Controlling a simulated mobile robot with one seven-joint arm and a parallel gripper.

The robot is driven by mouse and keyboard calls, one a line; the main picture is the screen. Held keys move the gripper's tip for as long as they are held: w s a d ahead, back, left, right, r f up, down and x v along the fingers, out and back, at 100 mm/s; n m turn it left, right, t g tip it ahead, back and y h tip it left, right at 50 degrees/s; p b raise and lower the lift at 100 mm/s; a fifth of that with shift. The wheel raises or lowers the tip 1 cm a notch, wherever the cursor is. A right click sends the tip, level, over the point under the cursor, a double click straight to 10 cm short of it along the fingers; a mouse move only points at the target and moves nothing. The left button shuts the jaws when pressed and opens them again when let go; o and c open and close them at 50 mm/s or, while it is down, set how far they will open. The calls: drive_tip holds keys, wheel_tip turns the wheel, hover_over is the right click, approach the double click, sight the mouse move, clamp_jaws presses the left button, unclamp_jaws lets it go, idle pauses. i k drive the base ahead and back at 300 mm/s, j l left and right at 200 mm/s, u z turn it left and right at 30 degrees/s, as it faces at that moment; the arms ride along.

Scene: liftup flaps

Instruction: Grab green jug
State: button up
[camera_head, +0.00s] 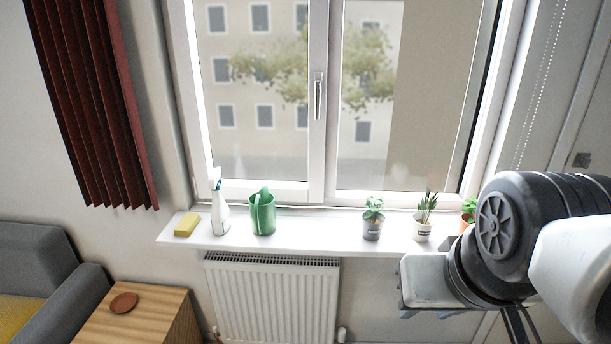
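The green jug (262,213) stands upright on the white windowsill (312,232), left of the middle of the view. Its handle side seems to face me. My gripper (428,312) is at the lower right, at the end of my black and white arm. It is well to the right of the jug and apart from it. Its fingers are small and dark in this view, so I cannot tell if they are open or shut. No object shows in it.
A white spray bottle (215,207) stands close left of the jug, with a yellow sponge (186,225) further left. Potted plants (373,220) stand to the right, with bare sill between. A radiator (272,300) is below. A wooden side table (150,312) and sofa (40,265) are at left.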

sight(262, 207)
drive_tip(key=i+j, duration=1.7)
drive_tip(key=j, duration=0.1)
